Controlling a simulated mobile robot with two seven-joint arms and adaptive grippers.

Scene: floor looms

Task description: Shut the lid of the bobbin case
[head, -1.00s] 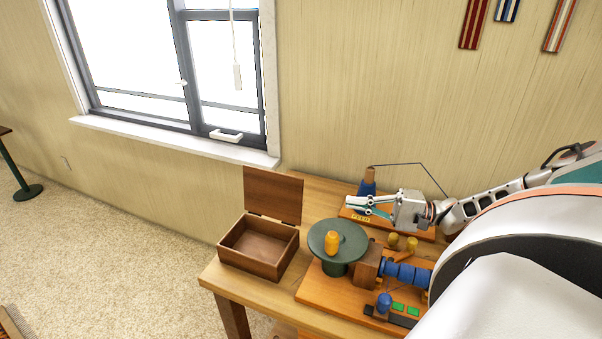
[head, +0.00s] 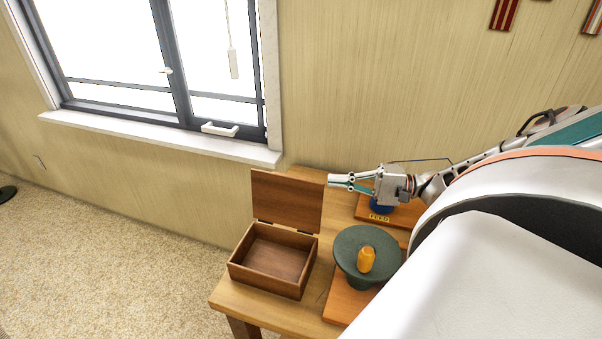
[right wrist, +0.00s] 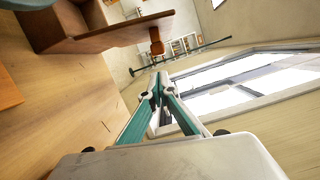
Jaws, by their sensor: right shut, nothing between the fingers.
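The bobbin case (head: 270,262) is an open, empty brown wooden box at the table's left end. Its lid (head: 287,200) stands upright on hinges at the back edge. My right gripper (head: 331,180) is shut and empty, just right of the lid's upper right edge in the head view; whether it touches the lid is unclear there. In the right wrist view the gripper's fingertips (right wrist: 155,77) meet and hold nothing. The lid (right wrist: 115,33) shows edge-on there at upper left, apart from the fingertips. My left gripper is not in view.
A green round turntable (head: 350,248) carrying a yellow bobbin (head: 366,260) stands right of the case. A wooden base with a FEED label (head: 380,218) is behind it, below my right gripper. The wall and window (head: 190,70) lie behind the table (head: 250,306).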

